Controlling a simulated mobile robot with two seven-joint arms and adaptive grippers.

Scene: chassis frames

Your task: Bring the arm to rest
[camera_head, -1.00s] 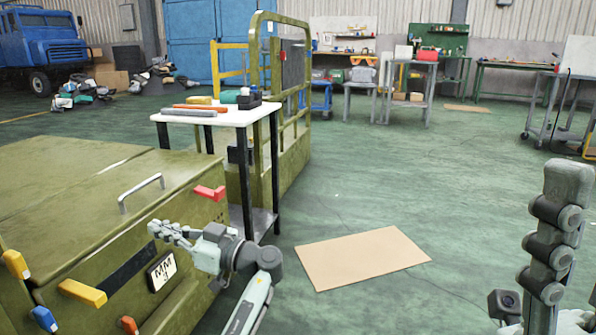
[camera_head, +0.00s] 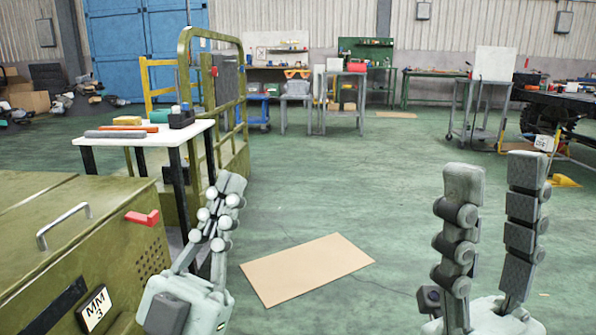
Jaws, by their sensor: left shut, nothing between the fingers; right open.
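My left gripper (camera_head: 230,190) is raised in front of the green vehicle, fingers pointing up and closed together with nothing between them. My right gripper (camera_head: 497,180) stands upright at the lower right, its fingers spread wide apart and empty. Both are in the head view, and neither appears to touch anything. The arm links behind them are mostly out of frame below.
The green chassis (camera_head: 75,235) with a red handle (camera_head: 142,217) fills the lower left. A white-topped table (camera_head: 150,136) holding tools stands behind it. A cardboard sheet (camera_head: 307,268) lies on the floor between my grippers. Open green floor (camera_head: 350,180) stretches ahead to carts and benches.

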